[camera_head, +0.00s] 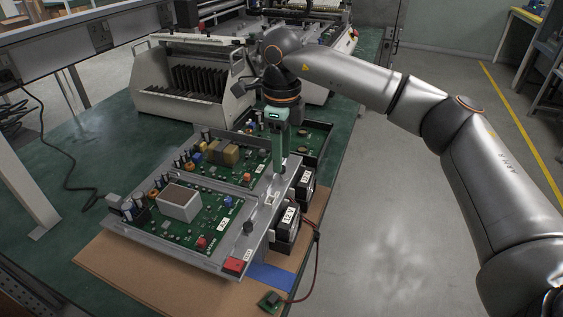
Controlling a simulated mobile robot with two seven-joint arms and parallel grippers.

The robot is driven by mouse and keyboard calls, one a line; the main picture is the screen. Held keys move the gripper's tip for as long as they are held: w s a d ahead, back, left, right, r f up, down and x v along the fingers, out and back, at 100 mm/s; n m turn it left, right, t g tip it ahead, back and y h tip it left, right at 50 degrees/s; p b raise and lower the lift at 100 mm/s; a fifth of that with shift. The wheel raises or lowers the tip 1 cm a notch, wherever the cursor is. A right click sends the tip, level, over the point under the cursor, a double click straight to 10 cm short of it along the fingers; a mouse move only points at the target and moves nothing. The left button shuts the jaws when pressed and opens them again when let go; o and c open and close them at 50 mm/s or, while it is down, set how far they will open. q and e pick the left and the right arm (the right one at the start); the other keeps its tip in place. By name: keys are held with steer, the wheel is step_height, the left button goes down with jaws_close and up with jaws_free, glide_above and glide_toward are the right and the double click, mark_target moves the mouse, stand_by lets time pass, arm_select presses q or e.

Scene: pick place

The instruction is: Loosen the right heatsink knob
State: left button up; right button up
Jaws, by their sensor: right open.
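A grey metal chassis (208,261) holds green circuit boards and a metal plate along its right side. My left gripper is out of view.
A grey slotted machine (190,84) stands behind. A brown mat (120,262) lies underneath. The green table (60,190) has free room at left.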

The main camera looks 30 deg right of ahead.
steer(key=shift+f, duration=1)
